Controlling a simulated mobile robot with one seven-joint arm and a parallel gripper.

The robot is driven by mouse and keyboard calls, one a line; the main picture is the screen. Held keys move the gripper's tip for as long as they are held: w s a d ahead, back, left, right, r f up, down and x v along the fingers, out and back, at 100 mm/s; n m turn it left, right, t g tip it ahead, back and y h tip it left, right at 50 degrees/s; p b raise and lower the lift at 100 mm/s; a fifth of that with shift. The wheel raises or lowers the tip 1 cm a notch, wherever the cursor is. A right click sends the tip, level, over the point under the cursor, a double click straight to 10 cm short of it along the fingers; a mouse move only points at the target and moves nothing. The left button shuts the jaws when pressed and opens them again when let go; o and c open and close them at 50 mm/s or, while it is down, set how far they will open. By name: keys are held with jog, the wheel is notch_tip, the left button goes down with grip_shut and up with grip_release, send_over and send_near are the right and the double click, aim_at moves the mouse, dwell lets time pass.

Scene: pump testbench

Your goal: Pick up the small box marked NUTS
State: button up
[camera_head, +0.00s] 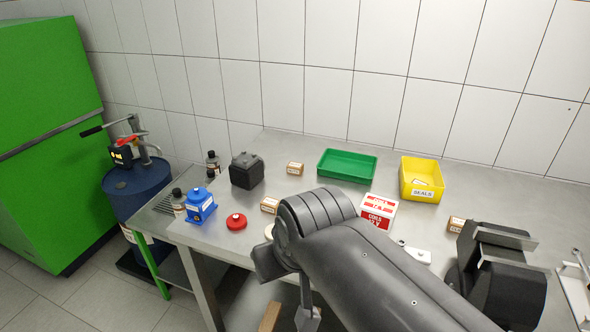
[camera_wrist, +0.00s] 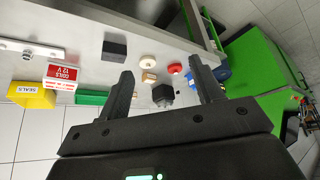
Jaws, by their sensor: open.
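Several small brown boxes with white labels stand on the metal bench. One is at the back (camera_head: 295,168), one near the middle (camera_head: 269,205) and one at the right (camera_head: 457,224). Their print is too small to read, so I cannot tell which is marked NUTS. A small brown box (camera_wrist: 149,77) shows between my fingers in the wrist view, beyond the tips. My gripper (camera_wrist: 161,68) is open and empty, apart from the boxes. In the head view my arm covers part of the bench front.
A green tray (camera_head: 347,165), yellow SEALS bin (camera_head: 422,181) and red-white COILS box (camera_head: 377,211) stand on the bench. A blue drum (camera_head: 139,190) stands beside the bench.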

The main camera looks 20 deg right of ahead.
jog(key=w+d+r+n+g, duration=0.1)
jog(key=w+r, duration=0.3)
jog(key=w, duration=0.3)
jog(key=w+d+r+n, duration=0.1)
jog(key=w+d+r, duration=0.15)
jog(key=w, duration=0.55)
jog(key=n+y, duration=0.5)
jog(key=n, duration=0.2)
send_over(296, 165)
jog(key=s+d, duration=0.2)
notch_tip(296, 165, down, 20)
jog(key=shift+w+d+r, duration=0.1)
jog(key=shift+w, duration=0.05)
jog(key=x, duration=0.5)
jog(key=shift+d+f, duration=0.15)
jog(key=shift+f, duration=0.15)
